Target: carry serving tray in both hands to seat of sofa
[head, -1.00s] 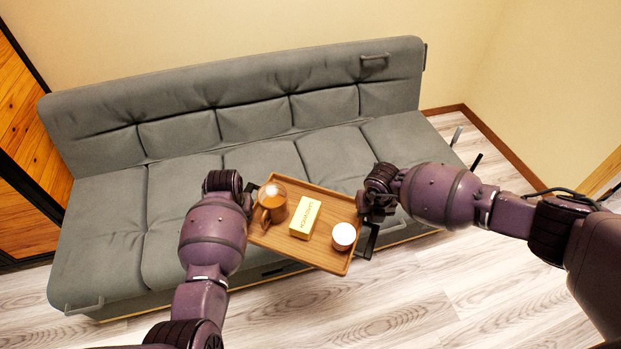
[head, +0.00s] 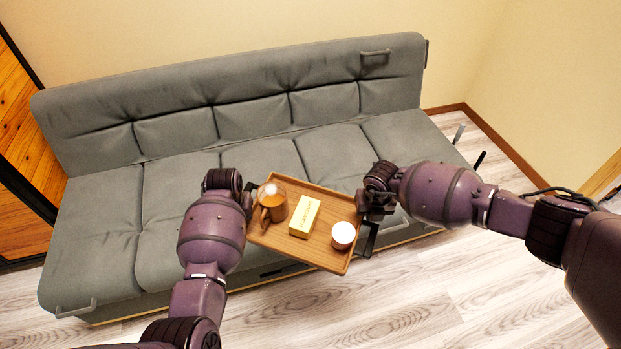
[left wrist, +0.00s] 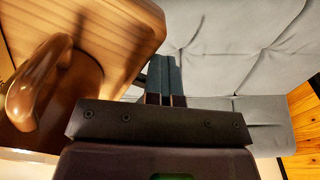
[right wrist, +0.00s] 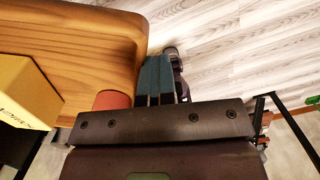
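The wooden serving tray (head: 335,203) is in front of the sofa's seat edge in the head view, held up between my two grippers. A mug of brown drink (head: 272,205), a yellow block (head: 304,217) and a white-topped cup (head: 343,236) stand on it. My left gripper (head: 249,196) is at its left edge; its fingers look closed together beside the rim in the left wrist view (left wrist: 165,80). My right gripper (head: 364,204) is at its right edge, by a black handle, with fingers together in the right wrist view (right wrist: 155,78). The grip contacts are partly hidden. The sofa seat (head: 185,195) is bare.
The grey sofa backrest (head: 255,112) stands along the yellow wall (head: 260,25). A metal handle (head: 76,308) juts from the sofa's left front corner. Wooden panelling (head: 25,130) is at far left. The pale plank floor (head: 420,290) in front is clear.

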